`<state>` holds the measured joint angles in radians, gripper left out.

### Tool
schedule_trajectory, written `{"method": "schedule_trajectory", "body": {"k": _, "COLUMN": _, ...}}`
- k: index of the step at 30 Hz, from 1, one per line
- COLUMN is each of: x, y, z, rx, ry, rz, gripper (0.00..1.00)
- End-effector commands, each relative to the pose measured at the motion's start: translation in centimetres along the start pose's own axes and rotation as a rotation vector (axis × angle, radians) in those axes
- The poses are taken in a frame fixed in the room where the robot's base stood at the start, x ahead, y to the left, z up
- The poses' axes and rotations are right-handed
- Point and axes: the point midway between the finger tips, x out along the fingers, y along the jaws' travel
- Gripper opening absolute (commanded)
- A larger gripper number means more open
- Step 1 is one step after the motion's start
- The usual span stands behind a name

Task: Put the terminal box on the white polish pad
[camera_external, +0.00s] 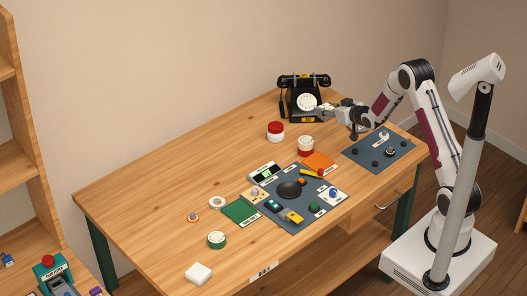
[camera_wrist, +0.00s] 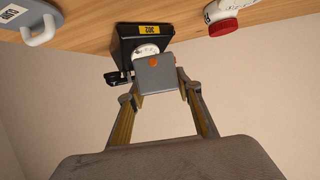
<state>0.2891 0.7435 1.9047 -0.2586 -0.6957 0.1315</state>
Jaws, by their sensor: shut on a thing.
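My gripper (camera_external: 330,112) is at the back of the table, right in front of the black dial phone (camera_external: 303,90). In the wrist view my gripper (camera_wrist: 158,84) is shut on a small grey box (camera_wrist: 155,72) with an orange mark, which looks like the terminal box. The box is held up and covers part of the phone's dial. In the external view the box is small and hard to make out. A white rounded square (camera_external: 199,272), which looks like the white polish pad, lies at the front left of the table, far from my gripper.
A red-lidded jar (camera_external: 275,132) and a red and white pot (camera_external: 306,145) stand near the phone. A dark mat (camera_external: 292,222) holds several small items. A second mat (camera_external: 378,152) lies at right. The table's back left is clear.

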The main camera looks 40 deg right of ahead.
Motion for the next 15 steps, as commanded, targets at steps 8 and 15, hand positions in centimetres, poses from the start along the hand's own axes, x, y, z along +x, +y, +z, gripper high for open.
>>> {"method": "schedule_trajectory", "body": {"k": 8, "x": 0.6, "y": -9.1, "z": -0.2, "rx": -0.048, "ry": 0.001, "rz": -0.116, "gripper": 0.12}}
{"method": "schedule_trajectory", "body": {"k": 15, "x": 0.5, "y": -17.3, "z": -0.4, "rx": -0.094, "ry": 0.000, "rz": -0.225, "gripper": 0.12}}
